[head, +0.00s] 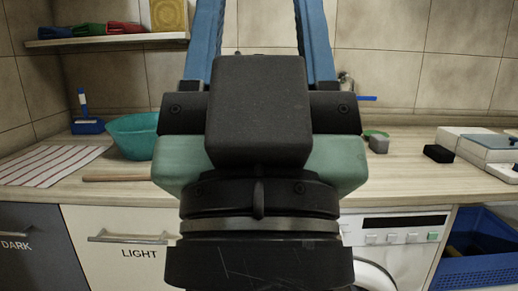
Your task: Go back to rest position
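My gripper (260,25) fills the middle of the head view, pointing up and away from me. Its two blue fingers stand wide apart, and only tiled wall shows between their visible parts. Their tips are cut off by the top edge of the picture. I see nothing held between them. The gripper's dark body hides the middle of the wooden counter (410,168) behind it.
A teal bowl (133,137) and a striped cloth (45,165) are on the counter at left. Folded cloths (90,29) lie on a shelf above. White boxes (485,147) stand at right. Below are a washing machine (400,235) and a blue basket (480,268).

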